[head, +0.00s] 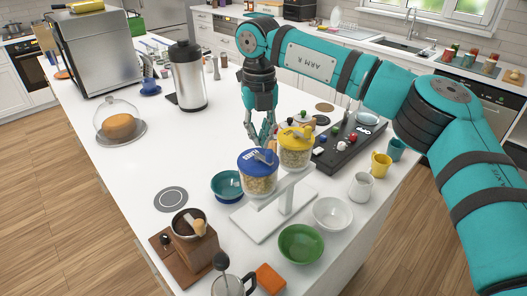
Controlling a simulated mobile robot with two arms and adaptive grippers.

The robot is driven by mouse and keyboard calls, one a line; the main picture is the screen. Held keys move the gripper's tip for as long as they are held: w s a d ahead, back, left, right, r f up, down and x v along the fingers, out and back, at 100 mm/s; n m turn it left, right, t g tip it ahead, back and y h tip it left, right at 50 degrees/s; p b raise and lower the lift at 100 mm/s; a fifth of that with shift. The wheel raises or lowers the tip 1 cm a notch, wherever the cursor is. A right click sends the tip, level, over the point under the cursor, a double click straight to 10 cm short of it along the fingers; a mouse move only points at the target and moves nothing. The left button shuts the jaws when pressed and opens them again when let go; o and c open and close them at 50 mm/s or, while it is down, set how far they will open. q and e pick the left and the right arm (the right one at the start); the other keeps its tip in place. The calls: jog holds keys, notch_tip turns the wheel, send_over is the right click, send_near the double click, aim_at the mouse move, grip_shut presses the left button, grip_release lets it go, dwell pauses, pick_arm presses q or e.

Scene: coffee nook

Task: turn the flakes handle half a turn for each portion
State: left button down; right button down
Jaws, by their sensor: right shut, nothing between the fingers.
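A double cereal dispenser stands on a white stand (248,226) on the island. My left gripper is out of view.
A white bowl (332,213) and a green bowl (300,244) stand right of and in front of the stand. A coffee grinder (190,235) is at the front left.

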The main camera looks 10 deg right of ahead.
notch_tip(320, 180, up, 6)
jog(key=p, duration=0.4)
jog(key=shift+r, duration=0.2)
jog(key=shift+s+a+f, duration=0.1)
jog(key=shift+f, duration=0.05)
